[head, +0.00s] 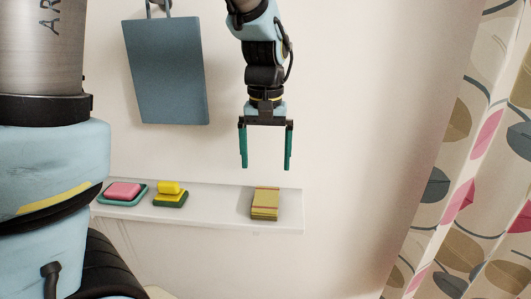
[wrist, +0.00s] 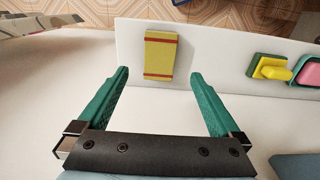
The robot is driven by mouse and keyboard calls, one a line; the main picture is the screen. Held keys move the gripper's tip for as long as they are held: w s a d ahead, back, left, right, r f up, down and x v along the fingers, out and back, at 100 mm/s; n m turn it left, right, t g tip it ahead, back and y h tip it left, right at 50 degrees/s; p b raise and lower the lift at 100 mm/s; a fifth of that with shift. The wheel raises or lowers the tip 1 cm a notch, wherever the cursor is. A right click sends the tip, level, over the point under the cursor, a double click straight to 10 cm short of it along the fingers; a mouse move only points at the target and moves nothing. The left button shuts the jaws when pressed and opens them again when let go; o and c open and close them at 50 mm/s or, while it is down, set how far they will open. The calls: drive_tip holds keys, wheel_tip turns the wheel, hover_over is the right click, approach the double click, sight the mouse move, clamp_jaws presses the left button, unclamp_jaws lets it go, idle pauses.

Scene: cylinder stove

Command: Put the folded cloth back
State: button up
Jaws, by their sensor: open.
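The folded cloth (head: 265,203) is yellow with red stripes and lies on the right end of a white wall shelf (head: 222,190). It also shows in the wrist view (wrist: 160,56), beyond my fingertips and between their lines. My gripper (head: 266,166) is open and empty, with its two green fingers pointing down above the shelf, over the cloth and apart from it. In the wrist view my gripper (wrist: 158,75) has its fingers spread wider than the cloth.
On the shelf's left part are a pink block (head: 122,190) on a teal dish and a yellow block (head: 169,187) on a green base. A blue-grey board (head: 167,72) hangs on the wall at upper left. A patterned curtain (head: 470,170) hangs at right.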

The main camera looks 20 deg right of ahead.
drive_tip(key=shift+r, duration=0.85)
drive_tip(key=w+a+f+n, duration=0.1)
drive_tip(key=a+f+n, duration=0.1)
drive_tip(key=a, duration=1)
drive_tip(key=w+a+f+n+t, duration=0.1)
drive_tip(key=a+f, duration=0.4)
drive_tip(key=a, duration=0.8)
drive_tip(key=shift+f+n+t, duration=0.2)
drive_tip(key=shift+n+t, duration=0.1)
drive_tip(key=shift+n, duration=0.1)
